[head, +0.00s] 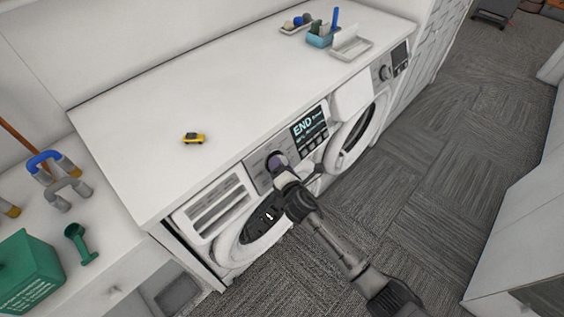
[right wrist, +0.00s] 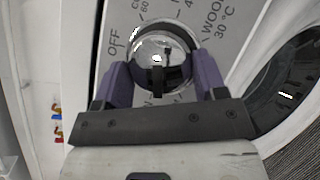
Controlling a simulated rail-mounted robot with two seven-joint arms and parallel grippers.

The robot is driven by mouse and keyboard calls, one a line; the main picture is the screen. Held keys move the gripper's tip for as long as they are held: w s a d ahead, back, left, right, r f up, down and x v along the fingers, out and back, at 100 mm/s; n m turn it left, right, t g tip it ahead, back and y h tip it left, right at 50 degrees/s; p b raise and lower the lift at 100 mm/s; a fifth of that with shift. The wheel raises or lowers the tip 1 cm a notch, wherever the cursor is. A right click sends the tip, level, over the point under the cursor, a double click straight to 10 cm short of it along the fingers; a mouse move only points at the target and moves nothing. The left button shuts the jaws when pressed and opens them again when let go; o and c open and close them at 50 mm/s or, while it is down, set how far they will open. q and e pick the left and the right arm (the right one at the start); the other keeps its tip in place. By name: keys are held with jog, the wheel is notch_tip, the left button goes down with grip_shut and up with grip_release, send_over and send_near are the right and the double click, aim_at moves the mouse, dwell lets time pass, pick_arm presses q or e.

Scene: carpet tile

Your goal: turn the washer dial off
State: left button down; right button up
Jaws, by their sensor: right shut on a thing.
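The washer (head: 250,235) is the near machine under the white counter, and its display reads END. Its dial (right wrist: 163,57) is a round chrome knob with a dark pointer bar, in the middle of the right wrist view. The word OFF is printed at the dial's upper left. My right gripper (right wrist: 162,72) has its purple fingers on both sides of the dial, shut on it. In the head view my right gripper (head: 277,162) covers most of the dial. My left gripper is not in view.
A yellow toy car (head: 194,138) lies on the white counter (head: 130,125). A second machine's door (head: 357,137) is to the right. A teal holder (head: 319,38) and white tray (head: 351,45) stand at the back. A green box (head: 30,272) is at lower left.

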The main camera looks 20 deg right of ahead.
jog(key=m+g+p, duration=0.1)
jog(key=m+p, duration=0.2)
jog(key=p, duration=0.1)
jog(key=r+m+g+h+p, duration=0.1)
jog(key=m+g+p, duration=0.1)
jog(key=m+p, duration=0.1)
jog(key=m+g+p, duration=0.2)
jog(key=m+p, duration=0.2)
jog(key=shift+w+a+r+m+h+p, duration=0.2)
jog(key=shift+r+m+h+p, duration=0.1)
jog(key=shift+m+h, duration=0.1)
jog(key=shift+w+d+m+g+y+p, duration=0.1)
jog(key=shift+m+g+y+p, duration=0.2)
jog(key=shift+m+g+p, duration=0.65)
jog(key=m+g+y+p, duration=0.1)
jog(key=m+p, duration=0.1)
jog(key=m, duration=0.1)
jog(key=shift+w+d, duration=0.1)
jog(key=shift+w+d+m+g+y+p, duration=0.15)
jog(key=shift+m+g+y+p, duration=0.4)
jog(key=shift+m, duration=0.6)
jog(key=shift+g, duration=0.3)
jog(key=shift+m+y, duration=0.35)
jog(key=shift+m, duration=0.05)
jog(key=shift+f, duration=0.1)
jog(key=o, duration=0.9)
